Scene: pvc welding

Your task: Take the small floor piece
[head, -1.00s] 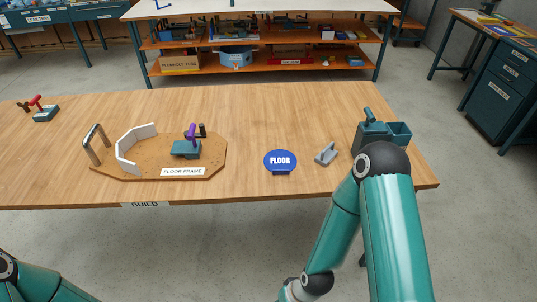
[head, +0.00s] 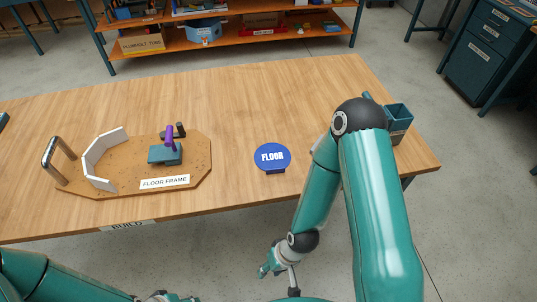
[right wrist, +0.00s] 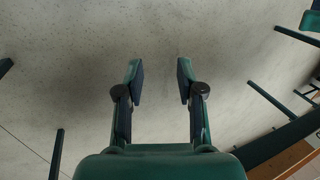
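The small grey angled piece that stood just right of this sign is now hidden behind my right arm in the head view. My right gripper (head: 278,281) hangs low in front of the table edge, over the concrete floor. In the right wrist view its two fingers (right wrist: 160,70) are spread apart with nothing between them. Part of my left arm shows at the bottom left; its gripper is barely in view at the bottom edge, its state unclear.
A cork board labelled FLOOR FRAME (head: 200,182) holds a white angled wall (head: 98,158), a purple-handled teal clamp (head: 166,153) and a metal handle (head: 55,160). A teal box (head: 398,118) stands at the table's right end, partly behind my arm. The middle back of the table is clear.

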